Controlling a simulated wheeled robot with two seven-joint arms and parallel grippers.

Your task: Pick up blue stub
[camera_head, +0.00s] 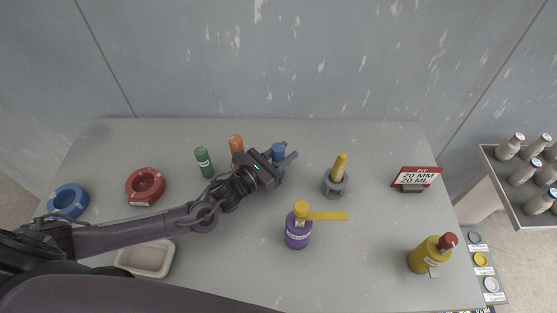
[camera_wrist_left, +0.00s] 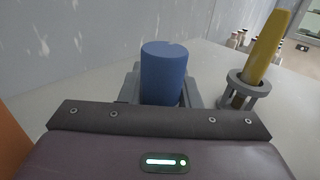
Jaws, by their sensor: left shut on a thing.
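The blue stub (camera_head: 278,151) is a short upright cylinder at the back middle of the table. My left gripper (camera_head: 284,158) reaches it from the left and is shut on it, with a finger on either side. In the left wrist view the blue stub (camera_wrist_left: 164,72) stands upright between the grey fingers; its lower end is hidden behind the gripper body. I cannot tell whether its base touches the table. My right gripper is not in view.
An orange stub (camera_head: 236,144) and a green stub (camera_head: 204,162) stand just left. A yellow stub (camera_head: 340,166) sits in a grey holder (camera_head: 335,186) to the right. A purple bottle (camera_head: 297,232) with a yellow lever stands in front. The front right table is mostly clear around a yellow bottle (camera_head: 424,255).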

